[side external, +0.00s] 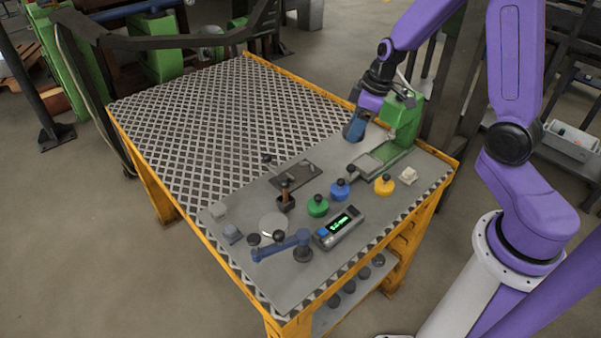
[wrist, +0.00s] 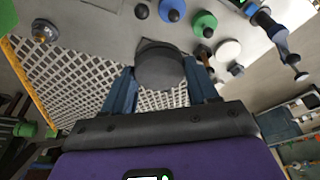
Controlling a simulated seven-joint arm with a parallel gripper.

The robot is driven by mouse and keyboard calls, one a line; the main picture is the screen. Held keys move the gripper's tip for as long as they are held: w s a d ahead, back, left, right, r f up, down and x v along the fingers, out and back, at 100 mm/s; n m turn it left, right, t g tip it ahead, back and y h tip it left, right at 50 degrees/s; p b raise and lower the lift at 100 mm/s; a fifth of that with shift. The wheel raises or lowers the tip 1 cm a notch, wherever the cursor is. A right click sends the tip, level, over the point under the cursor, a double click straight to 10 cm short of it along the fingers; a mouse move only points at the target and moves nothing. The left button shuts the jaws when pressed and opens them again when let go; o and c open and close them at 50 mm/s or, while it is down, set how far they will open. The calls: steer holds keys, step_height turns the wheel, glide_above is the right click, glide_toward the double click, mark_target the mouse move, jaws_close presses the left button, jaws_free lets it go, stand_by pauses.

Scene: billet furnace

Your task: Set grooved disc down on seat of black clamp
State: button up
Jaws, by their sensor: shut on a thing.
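My gripper (side external: 355,130) is above the far right part of the bench, beside the green press-like fixture. In the wrist view its two blue fingers (wrist: 161,88) are shut on a dark grey round disc (wrist: 158,68). No groove can be made out on it. The disc is not distinct in the side view. A small black block with an upright brown handle (side external: 286,199) stands mid-bench, and a flat dark plate (side external: 297,175) lies behind it. I cannot tell for sure which is the black clamp. My gripper is apart from both.
The green fixture (side external: 403,117) stands close to my gripper. Green (side external: 318,206), blue (side external: 340,190) and yellow (side external: 384,185) knobbed pieces, a display box (side external: 340,226), a blue lever arm (side external: 282,246) and a white disc (side external: 272,224) crowd the front. The patterned area (side external: 200,125) is clear.

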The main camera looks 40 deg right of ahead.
steer(key=a+n, duration=0.1)
steer(key=n, duration=0.1)
steer(key=a+n, duration=0.1)
steer(key=n, duration=0.1)
steer(key=n+g+y, duration=0.1)
steer(key=shift+s+a+r+n, duration=0.1)
steer(key=shift+s+a+n, duration=0.05)
steer(key=shift+a+n, duration=0.25)
steer(key=a+n+g, duration=0.2)
steer(key=a+n, duration=0.1)
steer(key=n, duration=0.3)
glide_above(299, 173)
steer(key=s+d, duration=0.1)
steer(key=d+x, duration=0.1)
steer(key=x, duration=0.3)
steer(key=d+x, duration=0.1)
steer(key=x, duration=0.3)
steer(key=d+x, duration=0.1)
steer(key=x, duration=0.3)
steer(key=shift+f, duration=0.7)
steer(key=shift+w+a+f, duration=0.1)
steer(key=shift+w+f, duration=0.65)
steer(key=shift+f, duration=1.5)
steer(key=shift+f, duration=0.15)
